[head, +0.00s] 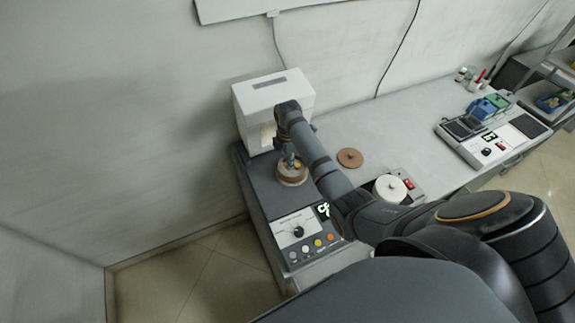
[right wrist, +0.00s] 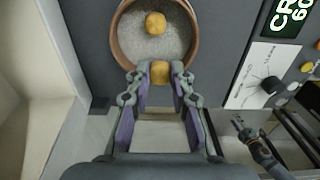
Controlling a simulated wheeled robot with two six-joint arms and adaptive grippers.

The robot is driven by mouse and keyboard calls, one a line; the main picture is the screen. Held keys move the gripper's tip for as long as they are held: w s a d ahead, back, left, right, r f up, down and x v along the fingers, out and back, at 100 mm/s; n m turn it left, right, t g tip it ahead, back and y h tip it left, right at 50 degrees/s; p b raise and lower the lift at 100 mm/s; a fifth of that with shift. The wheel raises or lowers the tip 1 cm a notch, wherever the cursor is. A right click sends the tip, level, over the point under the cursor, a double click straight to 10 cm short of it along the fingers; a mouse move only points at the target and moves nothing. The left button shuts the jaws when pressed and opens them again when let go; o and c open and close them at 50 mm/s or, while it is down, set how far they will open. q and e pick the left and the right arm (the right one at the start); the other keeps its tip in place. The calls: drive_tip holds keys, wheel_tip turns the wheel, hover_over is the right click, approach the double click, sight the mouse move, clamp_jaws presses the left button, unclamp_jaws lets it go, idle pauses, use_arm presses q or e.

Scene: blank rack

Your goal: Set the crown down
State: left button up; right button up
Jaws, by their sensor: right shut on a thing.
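My right gripper (head: 291,160) reaches down over a round copper-rimmed dish (head: 292,178) on the dark top of the furnace unit. In the right wrist view the gripper (right wrist: 160,73) is shut on a small yellow-gold crown (right wrist: 160,70), held between the fingertips at the near rim of the dish (right wrist: 195,45). A second yellow-gold lump (right wrist: 156,23) lies on the grey granular fill inside the dish. I cannot tell whether the held crown touches the fill or rim. My left gripper is out of view.
A white box-shaped furnace (head: 285,85) stands behind the dish. A control panel (head: 297,232) with knob and buttons is in front. A brown disc (head: 350,158) and a white disc (head: 390,188) lie to the right. The bench between them and the far devices is clear.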

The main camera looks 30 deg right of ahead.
drive_tip(key=shift+w+f, duration=0.2)
drive_tip(key=shift+f, duration=0.1)
drive_tip(key=shift+w+f, duration=0.2)
wheel_tip(320, 180, down, 3)
drive_tip(key=shift+d+r, duration=0.1)
drive_tip(key=shift+r, duration=0.1)
drive_tip(key=shift+f, duration=0.3)
drive_tip(key=o, duration=0.7)
drive_tip(key=shift+f, duration=0.1)
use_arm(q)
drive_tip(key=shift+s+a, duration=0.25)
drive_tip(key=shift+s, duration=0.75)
use_arm(e)
drive_tip(key=shift+o, duration=0.2)
